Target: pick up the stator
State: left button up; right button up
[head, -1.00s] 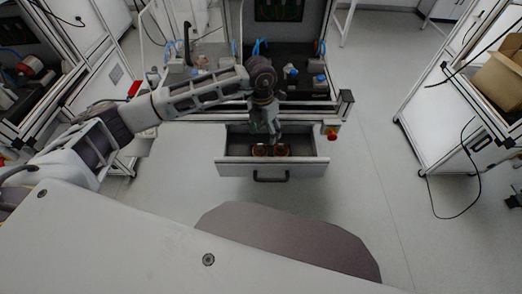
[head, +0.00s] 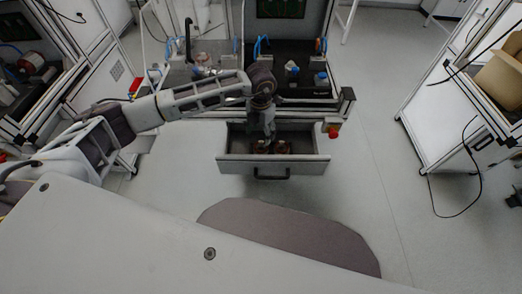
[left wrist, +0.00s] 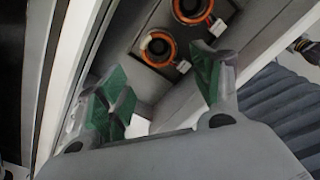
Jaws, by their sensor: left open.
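Two stators lie side by side in the open drawer (head: 310,160) below the workbench. In the left wrist view they are copper-orange rings with dark centres and small white connectors: a nearer stator (left wrist: 158,47) and a farther stator (left wrist: 192,8), cut by the top edge. My left gripper (head: 270,139) reaches down into the drawer from above, near the stators, and partly hides them in the head view. In the left wrist view its green-padded fingers (left wrist: 163,88) are spread apart with nothing between them, and the nearer stator lies beyond the fingertips. My right gripper is not in view.
The drawer's front panel with a black handle (head: 272,173) and its side walls surround the stators closely. The bench top (head: 300,88) above carries small fixtures. A cardboard box (head: 498,80) sits on the right bench. The floor in front is clear.

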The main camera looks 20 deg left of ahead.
pick_arm(q)
send_near(261, 146)
jog(key=shift+s+d+f, duration=0.15)
jog(key=shift+s+f, duration=0.35)
jog(key=shift+s, duration=0.05)
jog(key=shift+s+d+f, duration=0.15)
jog(key=shift+s+f, duration=0.35)
jog(key=shift+s, duration=0.05)
jog(key=shift+f, duration=0.1)
jog(key=shift+w+f, duration=0.2)
jog(key=shift+f, duration=2.35)
jog(key=shift+c, duration=0.2)
jog(key=shift+r, duration=0.1)
jog(key=c, duration=1)
